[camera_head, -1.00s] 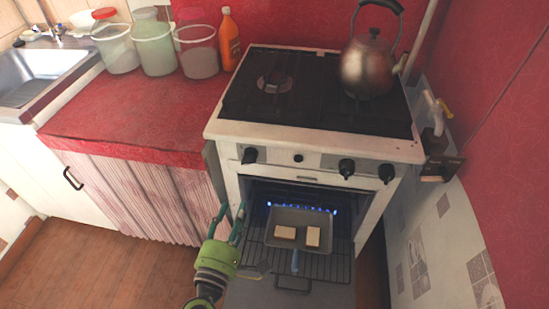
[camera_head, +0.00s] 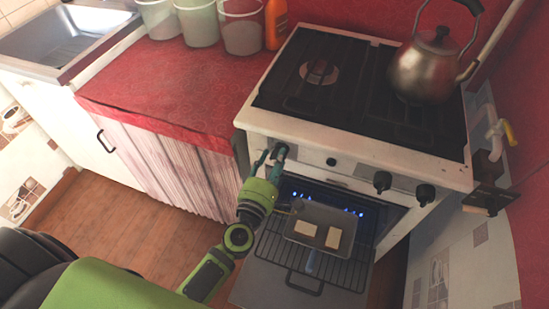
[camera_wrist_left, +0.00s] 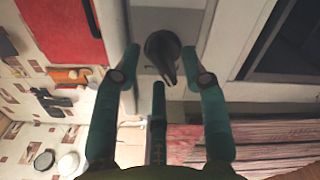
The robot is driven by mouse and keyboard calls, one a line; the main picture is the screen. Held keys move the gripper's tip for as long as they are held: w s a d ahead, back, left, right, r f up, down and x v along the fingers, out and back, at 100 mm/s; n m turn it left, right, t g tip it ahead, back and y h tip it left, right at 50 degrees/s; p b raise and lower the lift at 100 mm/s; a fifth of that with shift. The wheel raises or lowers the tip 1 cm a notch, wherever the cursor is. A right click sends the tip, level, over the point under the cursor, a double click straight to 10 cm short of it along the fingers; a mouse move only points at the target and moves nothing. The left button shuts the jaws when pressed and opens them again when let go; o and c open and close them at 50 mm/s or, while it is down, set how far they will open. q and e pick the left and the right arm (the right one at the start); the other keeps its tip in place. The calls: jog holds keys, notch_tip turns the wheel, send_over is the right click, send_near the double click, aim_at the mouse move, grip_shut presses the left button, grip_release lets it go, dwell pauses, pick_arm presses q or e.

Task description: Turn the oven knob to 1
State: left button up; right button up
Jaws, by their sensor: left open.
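My left gripper (camera_head: 268,157) is at the left end of the stove's front panel, over the leftmost knob, which it mostly hides in the head view. In the left wrist view a dark knob (camera_wrist_left: 163,50) with a pointed grip stands between the open teal fingers (camera_wrist_left: 160,58), with a little room on either side. A faint mark shows on the panel near it, too small to read. The oven (camera_head: 353,126) also has a small black button (camera_head: 331,161) and two black knobs (camera_head: 382,181) (camera_head: 425,193) further right. My right gripper is not in view.
The oven door (camera_head: 262,285) hangs open below the panel. A pan (camera_head: 318,217) with two bread slices sits on the rack, with blue flames behind. A kettle (camera_head: 425,68) stands on the hob. The red counter (camera_head: 180,90) lies left.

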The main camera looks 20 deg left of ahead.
pick_arm(q)
grip_shut()
jog(key=shift+m, duration=0.3)
jog(key=shift+d+r+m+p, duration=0.15)
jog(key=shift+m+p, duration=1.45)
jog(key=shift+m, duration=1.15)
jog(key=shift+d+f+m+p, duration=0.1)
jog(key=shift+m+p, duration=1.5)
jog(key=shift+m, duration=1.15)
